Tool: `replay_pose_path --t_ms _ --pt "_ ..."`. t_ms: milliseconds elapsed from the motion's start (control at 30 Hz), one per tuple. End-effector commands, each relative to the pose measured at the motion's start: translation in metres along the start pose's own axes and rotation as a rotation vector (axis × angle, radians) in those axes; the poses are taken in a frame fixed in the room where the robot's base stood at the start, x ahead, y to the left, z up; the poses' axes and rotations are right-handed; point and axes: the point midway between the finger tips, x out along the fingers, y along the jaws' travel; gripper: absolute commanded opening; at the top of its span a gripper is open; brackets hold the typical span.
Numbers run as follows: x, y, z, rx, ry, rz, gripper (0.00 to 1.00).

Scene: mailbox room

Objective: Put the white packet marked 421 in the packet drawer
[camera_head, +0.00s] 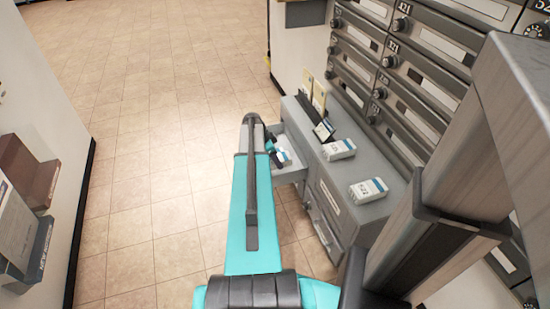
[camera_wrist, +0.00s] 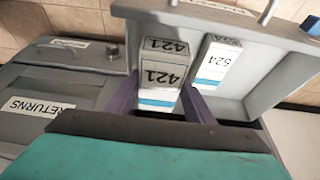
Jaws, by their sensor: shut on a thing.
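The white packet marked 421 (camera_wrist: 163,75), with a blue band, stands upright between the two fingers of my gripper (camera_wrist: 160,104) in the wrist view. My gripper is shut on it. The packet is in or just over the open grey drawer (camera_wrist: 262,62); whether it touches the bottom is hidden. The drawer's label is upside down and cut off. In the head view the open drawer (camera_head: 294,174) sticks out of the grey cabinet, with my arm's end over its left side; my fingers are hidden there.
A white packet marked 524 (camera_wrist: 218,62) stands in the drawer, right of the held packet. A RETURNS unit (camera_wrist: 40,107) is at left. Two white packets (camera_head: 339,149) (camera_head: 369,190) lie on the cabinet top (camera_head: 345,176), below mailboxes (camera_head: 420,70). The tiled floor at left is clear.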

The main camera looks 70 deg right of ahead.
Motion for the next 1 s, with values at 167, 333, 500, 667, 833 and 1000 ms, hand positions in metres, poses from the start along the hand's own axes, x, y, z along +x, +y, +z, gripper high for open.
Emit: replay_pose_path --t_ms 167,333,500,667,833,1000 --pt "0.016 0.0 0.004 0.0 0.0 0.001 0.23" --pt "0.029 0.0 0.007 0.0 0.0 0.001 0.23" --pt "0.042 0.0 0.01 0.0 0.0 0.0 0.23" --pt "0.054 0.0 0.012 0.0 0.0 0.001 0.23" --pt "0.063 0.0 0.015 0.0 0.0 0.001 0.23" --pt "0.068 0.0 0.015 0.0 0.0 0.0 0.23"
